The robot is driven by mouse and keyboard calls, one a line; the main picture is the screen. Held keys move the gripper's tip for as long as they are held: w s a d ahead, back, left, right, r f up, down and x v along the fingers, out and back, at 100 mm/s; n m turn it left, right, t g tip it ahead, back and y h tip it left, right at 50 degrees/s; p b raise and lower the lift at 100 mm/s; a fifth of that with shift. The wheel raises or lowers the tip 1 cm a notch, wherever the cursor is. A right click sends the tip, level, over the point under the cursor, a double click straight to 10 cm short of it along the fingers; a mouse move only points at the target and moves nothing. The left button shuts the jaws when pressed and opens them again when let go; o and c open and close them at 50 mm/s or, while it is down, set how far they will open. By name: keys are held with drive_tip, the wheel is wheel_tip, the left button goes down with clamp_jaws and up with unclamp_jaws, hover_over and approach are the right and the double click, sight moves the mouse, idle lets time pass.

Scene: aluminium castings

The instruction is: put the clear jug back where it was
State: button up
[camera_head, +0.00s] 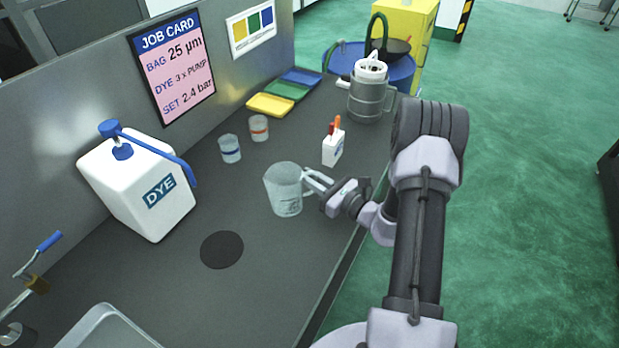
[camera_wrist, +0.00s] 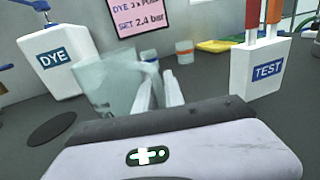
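The clear jug (camera_head: 284,190) is upright over the middle of the grey bench, its handle towards my gripper. I cannot tell whether its base touches the bench. It also shows in the wrist view (camera_wrist: 106,84), its lower part partly hidden by my gripper. My gripper (camera_head: 314,181) is at the handle from the right. In the wrist view its two pale fingers (camera_wrist: 160,90) stand a little apart, with the handle at their tips. Whether they press on the handle is not clear. A dark round disc (camera_head: 222,250) lies bare on the bench, nearer than the jug.
A white DYE container (camera_head: 135,185) stands left. Two small cups (camera_head: 230,149) (camera_head: 259,128) are behind the jug. A white TEST box (camera_wrist: 256,72) with red and orange sticks stands beyond my gripper. A grey lidded pitcher (camera_head: 368,97) and coloured trays (camera_head: 270,105) are farther back.

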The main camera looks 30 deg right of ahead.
drive_tip(key=shift+o, duration=1.3)
